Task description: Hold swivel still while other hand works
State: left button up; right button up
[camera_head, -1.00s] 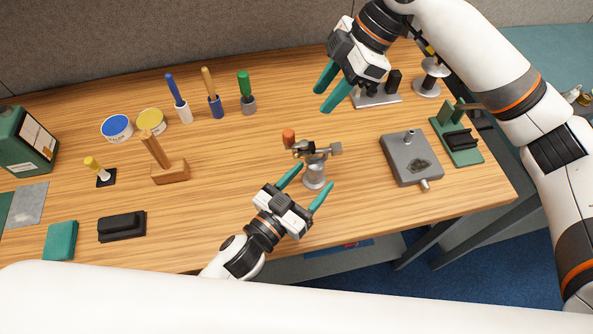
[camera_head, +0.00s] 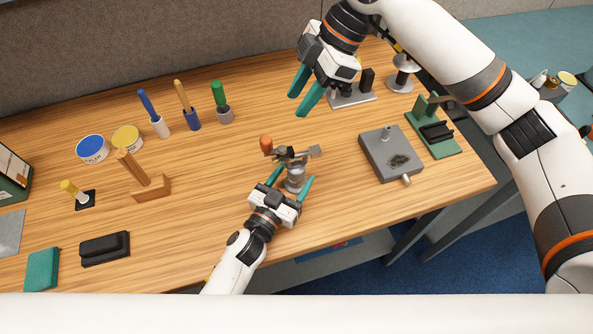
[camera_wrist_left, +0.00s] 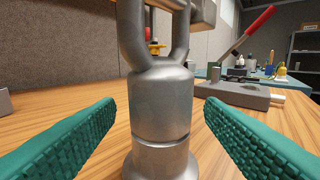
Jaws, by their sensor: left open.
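The swivel (camera_head: 294,181) is a grey metal cylinder standing upright on the wooden table, with metal fittings and an orange knob (camera_head: 266,144) above it. In the left wrist view the swivel body (camera_wrist_left: 163,105) fills the middle, with a forked yoke on top. My left gripper (camera_head: 290,182) is open, with its green fingers on either side of the swivel. In the wrist view, gaps show between the body and both fingers. My right gripper (camera_head: 302,95) hangs apart from the swivel, up and to its right, with its green fingers spread and nothing between them.
A grey block fixture (camera_head: 391,155) and a green stand (camera_head: 433,130) are to the right. A wooden block with handle (camera_head: 151,188), black pad (camera_head: 104,248) and teal block (camera_head: 42,268) lie left. Brushes and tins stand behind. Table around the swivel is mostly clear.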

pick_arm(q)
jog(key=shift+x, duration=0.95)
grip_shut()
jog(key=c, duration=1.4)
grip_release()
